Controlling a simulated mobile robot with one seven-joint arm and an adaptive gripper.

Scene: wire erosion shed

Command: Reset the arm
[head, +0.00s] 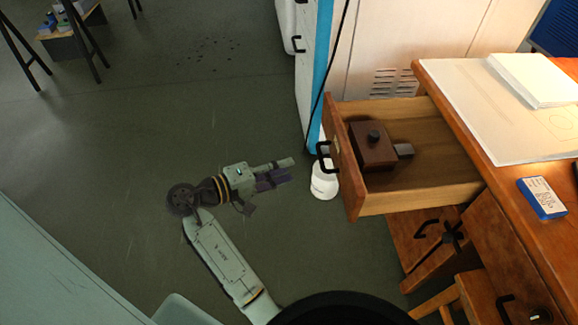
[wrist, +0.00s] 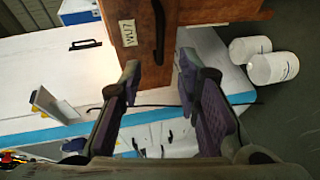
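My gripper (head: 285,171) is in the middle of the head view, stretched out to the right over the floor. Its tips are a short way left of the open drawer's front (head: 343,165). In the wrist view my gripper (wrist: 160,76) has its two fingers well apart with nothing between them. The wooden drawer front (wrist: 139,35), with a small label, shows beyond the fingertips. Whether the fingers touch it is not clear in the wrist view; in the head view there is a gap.
The pulled-out drawer holds a dark brown box (head: 372,157). The desk top (head: 463,92) carries papers and a blue-and-white box (head: 541,198). A white container (head: 324,181) stands beneath the drawer front. A white cabinet (head: 417,40) is behind.

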